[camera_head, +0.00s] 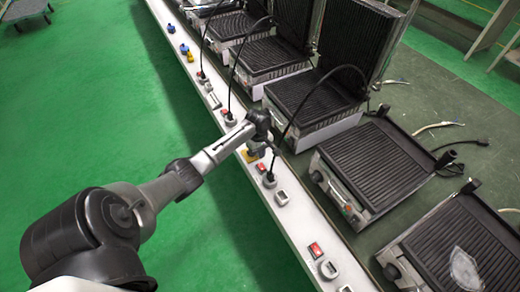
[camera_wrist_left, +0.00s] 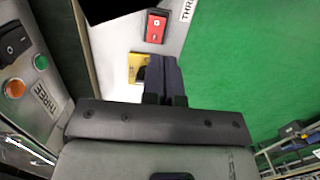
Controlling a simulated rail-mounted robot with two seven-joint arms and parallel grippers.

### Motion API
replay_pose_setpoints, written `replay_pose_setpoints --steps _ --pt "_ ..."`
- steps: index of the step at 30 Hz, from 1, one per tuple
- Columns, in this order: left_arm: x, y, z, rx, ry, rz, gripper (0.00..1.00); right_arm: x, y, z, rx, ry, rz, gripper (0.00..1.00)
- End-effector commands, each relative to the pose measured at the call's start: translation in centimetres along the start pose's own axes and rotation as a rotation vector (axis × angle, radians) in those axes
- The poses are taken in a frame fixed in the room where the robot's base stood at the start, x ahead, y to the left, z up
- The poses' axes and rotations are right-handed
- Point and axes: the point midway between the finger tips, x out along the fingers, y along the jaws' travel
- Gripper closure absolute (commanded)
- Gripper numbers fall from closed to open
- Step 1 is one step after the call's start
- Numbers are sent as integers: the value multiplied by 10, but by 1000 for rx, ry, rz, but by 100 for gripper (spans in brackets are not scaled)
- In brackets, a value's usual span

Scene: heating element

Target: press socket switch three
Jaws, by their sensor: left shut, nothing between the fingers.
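The red socket switch (camera_wrist_left: 155,27) with the part-cut label "THR" (camera_wrist_left: 187,10) beside it is on the white strip in the left wrist view. It seems to be the small red switch (camera_head: 260,167) just nearer than my left gripper in the head view. My left gripper (camera_wrist_left: 163,76) is shut and empty, over the strip beside a yellow socket (camera_wrist_left: 137,64). The fingers are apart from the red switch in the picture; their height above the strip is unclear. In the head view the left gripper (camera_head: 256,145) partly hides the yellow socket (camera_head: 247,156). My right gripper is not in view.
Other red switches (camera_head: 315,250), plugs (camera_head: 268,180) and cables line the strip (camera_head: 300,225). Open green floor (camera_head: 90,110) lies left.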

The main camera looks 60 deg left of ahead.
Motion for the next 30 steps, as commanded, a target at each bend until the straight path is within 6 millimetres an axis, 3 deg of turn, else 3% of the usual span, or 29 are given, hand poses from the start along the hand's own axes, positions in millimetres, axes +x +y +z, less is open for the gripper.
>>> replay_pose_setpoints --steps 3,12,19,30 --pt "27 0 -1 -1 -1 -1 100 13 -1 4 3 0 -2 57" --pt "67 0 0 0 0 0 100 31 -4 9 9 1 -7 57" --pt "79 0 0 0 1 1 100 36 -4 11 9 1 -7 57" --pt "80 0 0 0 1 1 100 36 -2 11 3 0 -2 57"
